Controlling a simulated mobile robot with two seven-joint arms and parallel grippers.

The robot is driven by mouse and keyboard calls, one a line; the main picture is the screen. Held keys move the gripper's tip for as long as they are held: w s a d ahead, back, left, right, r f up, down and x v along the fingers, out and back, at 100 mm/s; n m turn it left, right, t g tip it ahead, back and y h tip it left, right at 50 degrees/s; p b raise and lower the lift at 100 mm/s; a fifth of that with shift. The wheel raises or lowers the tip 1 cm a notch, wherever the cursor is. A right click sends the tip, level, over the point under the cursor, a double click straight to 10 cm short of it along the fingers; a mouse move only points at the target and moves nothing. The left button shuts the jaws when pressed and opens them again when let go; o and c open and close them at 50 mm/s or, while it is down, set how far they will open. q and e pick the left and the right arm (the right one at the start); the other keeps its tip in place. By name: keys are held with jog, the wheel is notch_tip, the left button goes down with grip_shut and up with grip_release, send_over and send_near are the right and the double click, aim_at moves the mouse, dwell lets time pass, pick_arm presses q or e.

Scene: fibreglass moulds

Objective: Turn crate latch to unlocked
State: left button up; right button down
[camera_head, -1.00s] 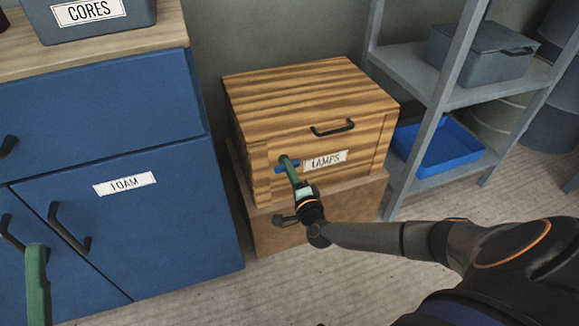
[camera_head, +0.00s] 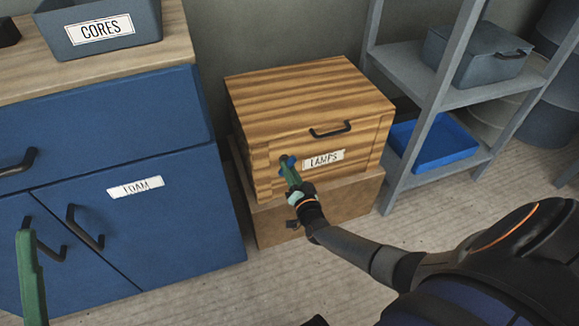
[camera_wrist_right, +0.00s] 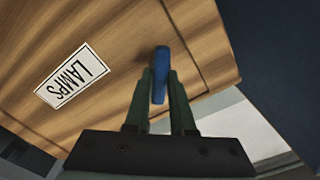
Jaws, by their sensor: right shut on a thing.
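The wooden crate (camera_head: 305,98) with a LAMPS label stands on a brown box; its front also fills much of the right wrist view (camera_wrist_right: 110,45). Its blue latch (camera_head: 291,161) is on the front, left of the label, and looks tilted, partly hidden by my fingers. My right gripper (camera_head: 287,168) is shut on the latch. In the right wrist view, the green fingers (camera_wrist_right: 161,88) lie on both sides of the blue latch bar (camera_wrist_right: 161,60). My left gripper (camera_head: 28,262) shows only as a green finger at the lower left, away from the crate; its opening is not visible.
A blue cabinet (camera_head: 185,220) with a FOAM label and black handles stands left of the crate. A grey CORES bin (camera_head: 140,18) sits on it. A grey shelf (camera_head: 412,70) with a blue tray (camera_head: 445,143) stands close on the right.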

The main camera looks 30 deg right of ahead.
jog(key=shift+a+f+n+p, duration=0.1)
jog(key=shift+n+p, duration=0.7)
jog(key=shift+n, duration=2.9)
jog(key=c, duration=0.8)
grip_release()
jog(key=shift+o, duration=0.2)
